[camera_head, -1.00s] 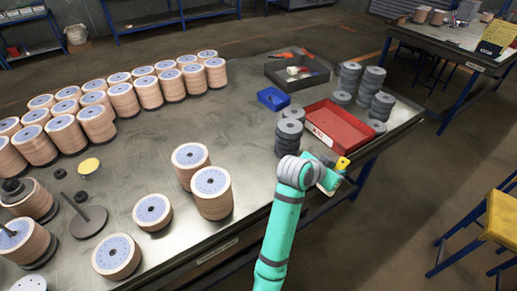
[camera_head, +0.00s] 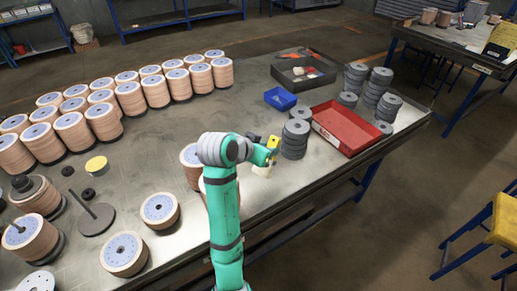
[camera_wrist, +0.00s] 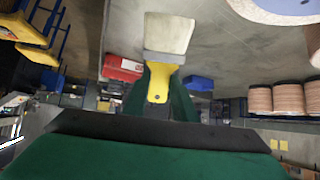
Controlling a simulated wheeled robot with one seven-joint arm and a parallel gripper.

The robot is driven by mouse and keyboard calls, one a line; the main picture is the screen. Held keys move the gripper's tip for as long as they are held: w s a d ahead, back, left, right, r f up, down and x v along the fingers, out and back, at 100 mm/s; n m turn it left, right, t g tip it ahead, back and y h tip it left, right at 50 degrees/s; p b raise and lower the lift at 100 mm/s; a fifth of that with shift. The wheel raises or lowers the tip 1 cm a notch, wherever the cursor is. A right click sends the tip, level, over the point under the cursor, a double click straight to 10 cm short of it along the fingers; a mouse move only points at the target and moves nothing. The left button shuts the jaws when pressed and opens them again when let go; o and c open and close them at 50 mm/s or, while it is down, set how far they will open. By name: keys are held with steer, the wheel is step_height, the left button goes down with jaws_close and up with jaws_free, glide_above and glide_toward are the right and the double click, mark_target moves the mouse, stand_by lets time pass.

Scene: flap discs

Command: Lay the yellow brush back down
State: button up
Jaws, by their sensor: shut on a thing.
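My gripper (camera_head: 272,152) is over the near middle of the metal table, left of the stacks of dark grey discs. It is shut on the yellow brush (camera_head: 274,141), whose yellow handle and pale bristles show beside the wrist. In the wrist view, the yellow handle (camera_wrist: 159,84) of the brush sits between the dark green fingers, with a grey band and wide cream bristles pointing up in the picture. I cannot tell for sure whether the bristles touch the table (camera_head: 240,118).
Dark grey disc stacks (camera_head: 295,140) stand just right of my gripper, with a red tray (camera_head: 345,127) beyond. A small blue bin (camera_head: 280,98) and a dark tray (camera_head: 303,70) lie farther back. Tan disc stacks (camera_head: 160,210) stand at left. The table's middle is fairly clear.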

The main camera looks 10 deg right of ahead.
steer(key=shift+a+f, duration=0.2)
steer(key=shift+f, duration=3.15)
steer(key=o, duration=1.1)
steer(key=v, duration=1)
steer(key=shift+s+a+r, duration=0.15)
steer(key=shift+s+r, duration=0.05)
steer(key=shift+r, duration=0.1)
